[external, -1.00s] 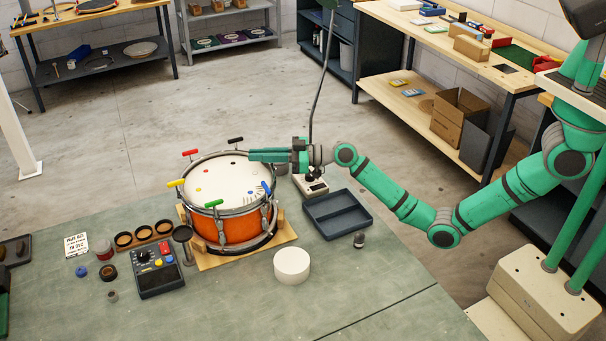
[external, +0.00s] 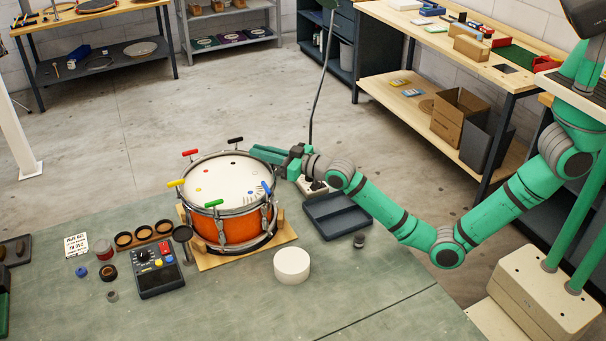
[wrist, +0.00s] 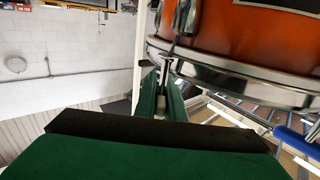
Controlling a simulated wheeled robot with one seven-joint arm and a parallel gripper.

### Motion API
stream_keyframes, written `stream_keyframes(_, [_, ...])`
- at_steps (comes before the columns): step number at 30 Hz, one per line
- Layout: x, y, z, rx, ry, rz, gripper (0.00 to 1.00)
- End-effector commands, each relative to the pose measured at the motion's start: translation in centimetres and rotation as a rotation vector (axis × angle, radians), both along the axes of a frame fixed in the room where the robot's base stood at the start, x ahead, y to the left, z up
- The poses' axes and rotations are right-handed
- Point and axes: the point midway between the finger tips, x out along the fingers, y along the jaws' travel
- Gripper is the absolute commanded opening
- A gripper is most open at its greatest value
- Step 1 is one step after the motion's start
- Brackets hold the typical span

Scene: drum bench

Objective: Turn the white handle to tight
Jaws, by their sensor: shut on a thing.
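The orange drum (external: 240,231) stands on a wooden base, with its pale head facing up. My gripper (external: 262,152) is at the drum's right back rim, its green fingers pointing left and slightly away. In the wrist view my gripper (wrist: 164,92) is closed beside the chrome hoop, below a metal tension rod (wrist: 165,70). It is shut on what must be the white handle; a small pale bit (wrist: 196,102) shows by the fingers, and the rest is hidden. The handle's angle cannot be told.
Black (external: 235,140), red (external: 189,153), yellow (external: 176,183), green (external: 213,204) and blue (external: 266,188) handles stand around the rim. A dark tray (external: 337,214) and white cylinder (external: 292,265) lie right and in front. Bench is clear at front right.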

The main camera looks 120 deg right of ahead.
Motion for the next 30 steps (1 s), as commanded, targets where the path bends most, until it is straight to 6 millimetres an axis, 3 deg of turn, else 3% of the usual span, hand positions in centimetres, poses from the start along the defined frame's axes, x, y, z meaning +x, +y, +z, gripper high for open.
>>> stream_keyframes(14, [0.0,-0.03,-0.03,0.001,0.001,-0.01,0.0])
stream_keyframes(15, [0.0,-0.03,-0.03,0.001,0.001,-0.01,0.12])
stream_keyframes(17, [0.0,-0.03,-0.03,0.001,0.001,-0.01,0.26])
stream_keyframes(18, [0.0,-0.03,-0.03,0.001,0.001,-0.01,0.28])
stream_keyframes(30, [-0.53,0.64,-0.15,0.001,0.002,-0.01,0.28])
